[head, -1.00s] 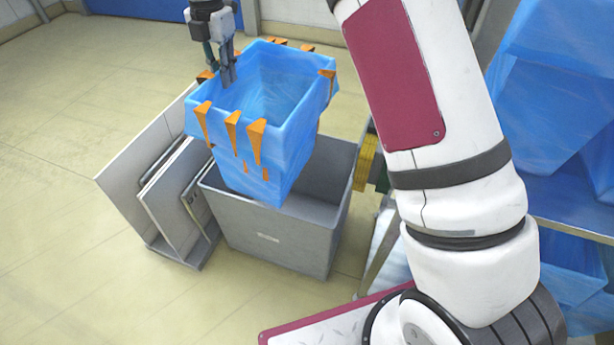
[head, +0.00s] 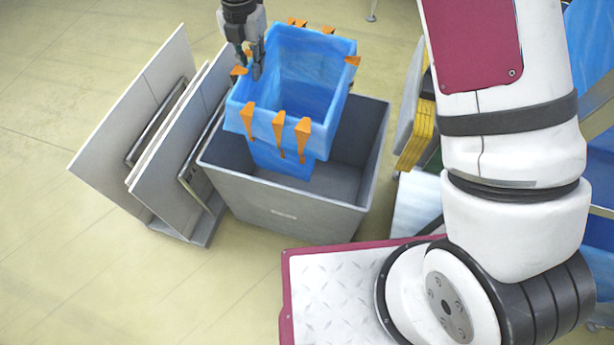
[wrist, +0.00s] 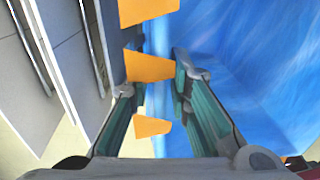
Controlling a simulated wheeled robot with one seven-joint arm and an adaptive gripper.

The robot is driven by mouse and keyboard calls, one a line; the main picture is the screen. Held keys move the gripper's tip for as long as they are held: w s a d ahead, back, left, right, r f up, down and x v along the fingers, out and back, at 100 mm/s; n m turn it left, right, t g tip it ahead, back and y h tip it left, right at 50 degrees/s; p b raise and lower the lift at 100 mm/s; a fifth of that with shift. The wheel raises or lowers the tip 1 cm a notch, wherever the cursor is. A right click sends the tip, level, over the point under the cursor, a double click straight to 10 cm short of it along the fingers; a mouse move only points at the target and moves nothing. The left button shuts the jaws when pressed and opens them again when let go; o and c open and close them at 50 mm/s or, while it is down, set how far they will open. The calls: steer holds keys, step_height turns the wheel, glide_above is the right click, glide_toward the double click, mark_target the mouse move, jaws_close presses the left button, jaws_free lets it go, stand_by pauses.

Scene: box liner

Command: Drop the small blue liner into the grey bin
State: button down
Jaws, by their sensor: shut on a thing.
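The small blue liner (head: 270,107) is an open box shape with orange clips along its rim. In the head view it hangs over the grey bin (head: 285,205), its lower end inside the bin's opening and its rim above the bin's rim. My gripper (head: 257,72) is shut on the liner's left rim wall. In the wrist view the liner (wrist: 255,60) fills the right side, and its wall edge runs between my gripper's fingers (wrist: 158,90), with orange clips beside it.
White panels in a rack (head: 150,130) stand close to the bin's left side. Yellow-edged boards (head: 418,140) stand to its right. More blue liners (head: 590,40) are at the far right. The floor at the left is clear.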

step_height(320, 180, down, 4)
steer(key=b, duration=0.3)
steer(key=shift+a+f, duration=0.1)
steer(key=shift+f, duration=0.05)
steer(key=c, duration=1.4)
jaws_free()
step_height(320, 180, up, 12)
steer(key=shift+f, duration=0.25)
steer(key=shift+s+r, duration=0.1)
steer(key=shift+r, duration=0.15)
